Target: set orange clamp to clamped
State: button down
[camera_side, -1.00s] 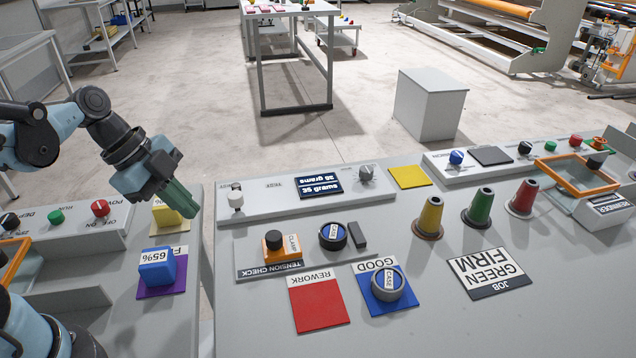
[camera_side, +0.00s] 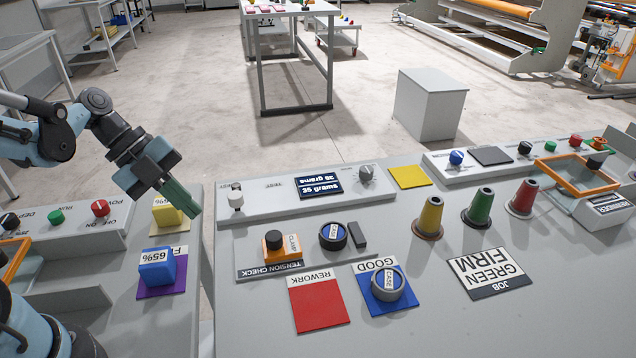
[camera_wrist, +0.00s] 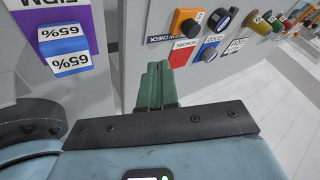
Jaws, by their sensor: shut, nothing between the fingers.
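The orange clamp (camera_side: 274,252) is an orange block with a black knob on top, on the grey tension check plate (camera_side: 262,272), beside a "CLAMP" label. It also shows in the wrist view (camera_wrist: 186,24), at the upper middle. My gripper (camera_side: 190,207) is shut and empty, its green fingers together. It hangs over the gap between the two benches, left of the clamp and clear of it. In the wrist view the fingers (camera_wrist: 157,75) point toward the bench edge, below and left of the clamp. I cannot tell the clamp's setting.
A round black case (camera_side: 333,236) sits on the plate right of the clamp. A grey case (camera_side: 387,284) is on the blue GOOD square. A red REWORK square (camera_side: 319,303) is empty. Blue (camera_side: 157,268) and yellow (camera_side: 168,212) blocks stand on the left bench. Thread cones stand farther right.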

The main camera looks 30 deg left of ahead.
aim_at(297, 248)
jog(key=x, duration=0.9)
jog(key=shift+d+f, duration=0.25)
jog(key=shift+f, duration=0.05)
jog(key=w, duration=0.1)
jog(key=w+d, duration=0.1)
jog(key=shift+w+d, duration=0.6)
jog(key=shift+w, duration=0.15)
jog(key=shift+w+d, duration=1.9)
jog(key=shift+w, duration=0.05)
